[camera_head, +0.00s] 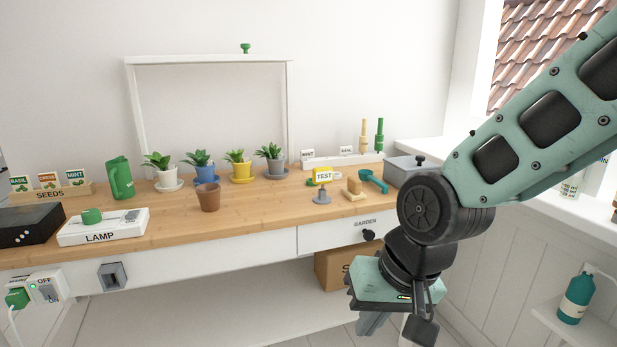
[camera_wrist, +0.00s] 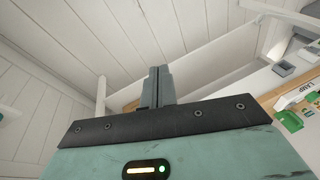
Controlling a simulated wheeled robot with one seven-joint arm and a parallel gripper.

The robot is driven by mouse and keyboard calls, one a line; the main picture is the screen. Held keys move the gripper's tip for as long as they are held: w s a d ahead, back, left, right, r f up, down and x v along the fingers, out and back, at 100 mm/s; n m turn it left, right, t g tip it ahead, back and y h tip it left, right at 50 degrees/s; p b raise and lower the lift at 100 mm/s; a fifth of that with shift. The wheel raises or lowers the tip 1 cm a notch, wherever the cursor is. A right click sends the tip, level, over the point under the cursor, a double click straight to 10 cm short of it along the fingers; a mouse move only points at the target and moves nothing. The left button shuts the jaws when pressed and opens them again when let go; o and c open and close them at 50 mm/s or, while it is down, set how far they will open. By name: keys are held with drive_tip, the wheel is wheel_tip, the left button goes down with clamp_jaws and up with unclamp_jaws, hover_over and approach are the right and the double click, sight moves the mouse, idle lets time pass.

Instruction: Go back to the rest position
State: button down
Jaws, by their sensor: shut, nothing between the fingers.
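My gripper (camera_head: 372,324) hangs in front of the desk at the lower right of the head view, below the level of the desk top. Its fingers point downward and are partly cut off or hidden by the wrist. In the wrist view, the two fingers of my gripper (camera_wrist: 158,88) are together with nothing between them. My teal arm reaches in from the upper right. The wooden desk (camera_head: 130,226) stands behind my gripper and does not touch it.
The GARDEN drawer (camera_head: 335,233) is shut. A cardboard box (camera_head: 335,267) sits beneath. A teal bottle (camera_head: 575,298) stands at right.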

drive_tip(key=s+d+n+g+h, duration=0.1)
drive_tip(key=s+d+n, duration=0.2)
drive_tip(key=s, duration=0.4)
drive_tip(key=s+d+n+g+h, duration=0.1)
drive_tip(key=s+d+n+h, duration=0.2)
drive_tip(key=s, duration=0.4)
wheel_tip(320, 180, up, 19)
drive_tip(key=w+y+p, duration=0.1)
drive_tip(key=p, duration=1.8)
drive_tip(key=shift+a+r+y, duration=0.2)
drive_tip(key=shift+a+y, duration=0.1)
